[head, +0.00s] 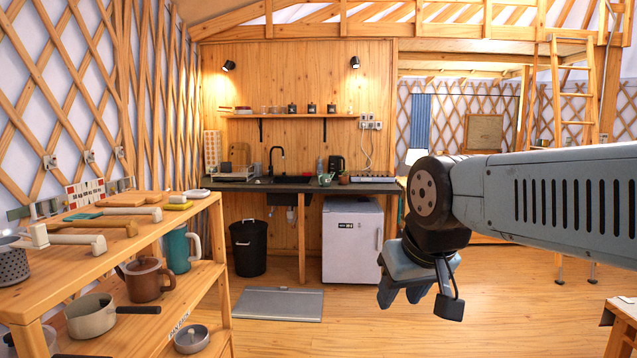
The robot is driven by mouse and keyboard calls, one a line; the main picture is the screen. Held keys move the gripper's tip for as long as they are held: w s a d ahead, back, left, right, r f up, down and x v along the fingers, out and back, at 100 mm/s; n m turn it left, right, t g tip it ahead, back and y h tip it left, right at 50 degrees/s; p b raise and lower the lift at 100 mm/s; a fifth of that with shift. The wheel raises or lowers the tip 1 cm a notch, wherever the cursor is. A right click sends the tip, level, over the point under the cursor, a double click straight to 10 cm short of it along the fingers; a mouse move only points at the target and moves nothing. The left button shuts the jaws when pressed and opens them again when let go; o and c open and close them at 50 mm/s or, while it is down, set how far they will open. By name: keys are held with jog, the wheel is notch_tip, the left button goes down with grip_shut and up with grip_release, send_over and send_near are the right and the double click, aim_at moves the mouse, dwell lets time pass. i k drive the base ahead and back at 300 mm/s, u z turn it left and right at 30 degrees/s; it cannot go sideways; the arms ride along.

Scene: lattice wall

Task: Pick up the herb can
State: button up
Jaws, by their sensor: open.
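I cannot pick out a herb can for certain in the head view. A small reddish pot (343,178) stands on the dark counter at the back, too small to tell what it holds. A grey perforated can (13,266) is cut off by the left edge, on the top of the wooden shelf unit. My gripper (402,293) hangs right of the middle, in front of the white fridge's right side. Its blue-grey fingers point down, open, with nothing seen between them. It is well apart from the shelf unit.
The wooden shelf unit (85,262) at left holds mallets, a brown pot (147,280), a teal jug (178,250) and pans. A black bin (248,248), white fridge (352,240) and grey floor mat (278,304) lie ahead. The middle floor is clear. A table corner (622,325) shows lower right.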

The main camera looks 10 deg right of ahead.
aim_at(325, 178)
jog(key=z, duration=0.15)
jog(key=i, duration=1.45)
jog(key=z, duration=0.25)
jog(key=i, duration=1.05)
jog(key=z, duration=0.2)
jog(key=i, duration=3.05)
jog(key=u, duration=0.05)
